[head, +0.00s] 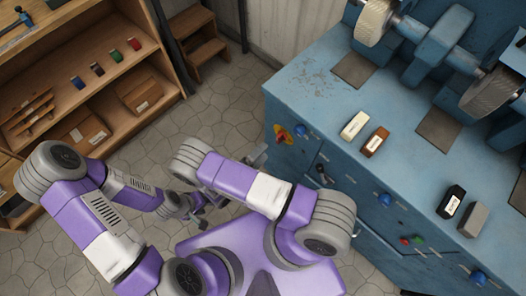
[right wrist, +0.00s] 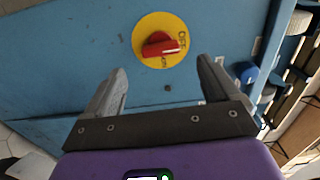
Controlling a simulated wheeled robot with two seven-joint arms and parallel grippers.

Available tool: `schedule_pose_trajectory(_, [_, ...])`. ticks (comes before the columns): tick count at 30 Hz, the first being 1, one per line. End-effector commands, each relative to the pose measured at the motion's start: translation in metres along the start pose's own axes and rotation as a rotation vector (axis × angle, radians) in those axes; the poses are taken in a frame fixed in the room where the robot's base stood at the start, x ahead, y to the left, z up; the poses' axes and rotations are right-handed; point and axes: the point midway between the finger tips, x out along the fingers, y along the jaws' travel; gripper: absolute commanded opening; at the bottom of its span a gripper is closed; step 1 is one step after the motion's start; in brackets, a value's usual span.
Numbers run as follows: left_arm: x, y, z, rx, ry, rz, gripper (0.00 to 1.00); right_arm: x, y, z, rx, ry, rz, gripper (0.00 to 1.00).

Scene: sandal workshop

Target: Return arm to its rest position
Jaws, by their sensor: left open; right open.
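My right gripper (right wrist: 163,85) is open and empty. In the right wrist view its two fingers point at the blue cabinet front, with a red rotary knob (right wrist: 160,45) on a yellow disc beyond and between them, apart from the fingertips. In the head view the right gripper (head: 259,156) is beside the cabinet's left corner, partly hidden by my right arm, close to the knob (head: 284,134). My left gripper (head: 201,218) is low over the floor at the picture's middle left, open, and appears empty.
The blue workbench (head: 310,98) carries a grinding machine (head: 440,45), a cream block (head: 354,125), a brown block (head: 376,141), a black block (head: 451,201) and a grey block (head: 473,219). A wooden shelf (head: 150,52) stands at left. Stone floor (head: 225,85) lies clear between.

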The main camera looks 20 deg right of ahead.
Motion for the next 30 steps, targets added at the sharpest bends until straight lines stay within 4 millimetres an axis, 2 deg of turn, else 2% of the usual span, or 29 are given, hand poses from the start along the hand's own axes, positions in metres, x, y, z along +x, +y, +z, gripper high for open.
schedule_pose_trajectory(11, [0.0, 0.0, 0.0, 0.0, 0.0, 0.0, 0.43, 0.001, 0.0, -0.001, 0.002, 0.004, 0.003, 0.89])
schedule_pose_trajectory(14, [-0.002, 0.001, 0.0, 0.0, 0.0, 0.0, 0.43, 0.005, 0.004, -0.013, 0.026, 0.065, 0.051, 0.89])
schedule_pose_trajectory(16, [-0.004, 0.002, 0.0, 0.0, 0.0, 0.0, 0.43, 0.009, 0.012, -0.034, 0.075, 0.173, 0.128, 0.89])
schedule_pose_trajectory(20, [-0.012, 0.004, 0.001, 0.0, 0.0, 0.0, 0.43, 0.001, 0.032, -0.094, 0.258, 0.531, 0.325, 0.89])
schedule_pose_trajectory(21, [-0.014, 0.005, 0.001, 0.0, 0.0, 0.0, 0.43, -0.009, 0.037, -0.113, 0.337, 0.67, 0.378, 0.89])
schedule_pose_trajectory(24, [-0.02, 0.008, 0.001, 0.0, 0.0, 0.0, 0.43, -0.043, 0.046, -0.145, 0.55, 1.029, 0.465, 0.89])
schedule_pose_trajectory(27, [-0.026, 0.01, 0.001, 0.0, 0.0, 0.0, 0.43, -0.082, 0.047, -0.157, 0.783, 1.397, 0.48, 0.89])
schedule_pose_trajectory(30, [-0.032, 0.012, 0.001, 0.0, 0.0, 0.0, 0.43, -0.115, 0.041, -0.148, 1.028, 1.765, 0.422, 0.89])
